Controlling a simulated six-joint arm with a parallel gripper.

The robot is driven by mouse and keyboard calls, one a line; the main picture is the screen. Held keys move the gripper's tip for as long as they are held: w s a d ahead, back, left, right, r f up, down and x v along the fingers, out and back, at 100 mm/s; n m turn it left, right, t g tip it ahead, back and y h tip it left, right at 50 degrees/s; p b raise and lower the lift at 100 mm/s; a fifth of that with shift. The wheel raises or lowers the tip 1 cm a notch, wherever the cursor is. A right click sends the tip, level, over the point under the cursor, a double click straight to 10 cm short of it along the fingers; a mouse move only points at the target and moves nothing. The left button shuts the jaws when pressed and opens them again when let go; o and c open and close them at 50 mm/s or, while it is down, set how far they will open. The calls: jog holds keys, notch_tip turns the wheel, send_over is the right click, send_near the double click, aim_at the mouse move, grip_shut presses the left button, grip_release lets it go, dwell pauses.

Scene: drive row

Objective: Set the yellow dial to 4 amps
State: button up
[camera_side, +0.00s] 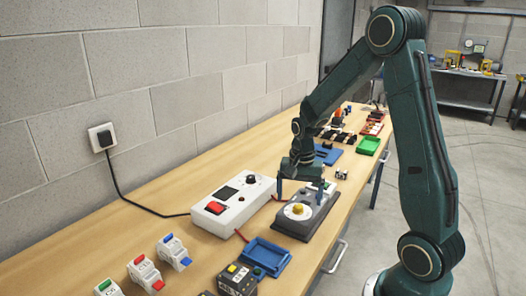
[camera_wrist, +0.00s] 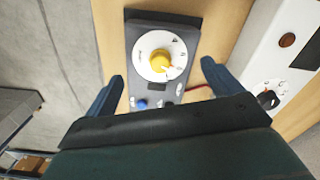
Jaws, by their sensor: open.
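The yellow dial (camera_wrist: 160,60) sits on a round white scale plate (camera_wrist: 146,44) on a dark grey box (camera_wrist: 190,24). A pale mark on the dial seems to point to the lower right in the wrist view; the printed numbers are too small to read surely. The dial (camera_side: 298,209) and its box (camera_side: 310,222) also show in the side view, on the bench. My gripper (camera_wrist: 162,69) is open, with one blue finger at each side of the box in the wrist view. In the side view my gripper (camera_side: 301,192) hangs above the box, apart from the dial and holding nothing.
A white power unit (camera_side: 232,200) with a red switch and black knob stands beside the box, joined by red leads. A blue tray (camera_side: 263,256) and several small switch modules (camera_side: 174,251) lie nearer the camera. A green tray (camera_side: 368,146) and other parts lie farther along the bench.

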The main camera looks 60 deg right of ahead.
aim_at(298, 208)
jog(key=shift+m, duration=0.3)
jog(key=shift+f, duration=0.2)
jog(key=shift+f, duration=0.95)
jog(key=shift+f, duration=0.1)
jog(key=shift+c, duration=0.4)
jog(key=c, duration=1.7)
jog(key=shift+o, duration=0.2)
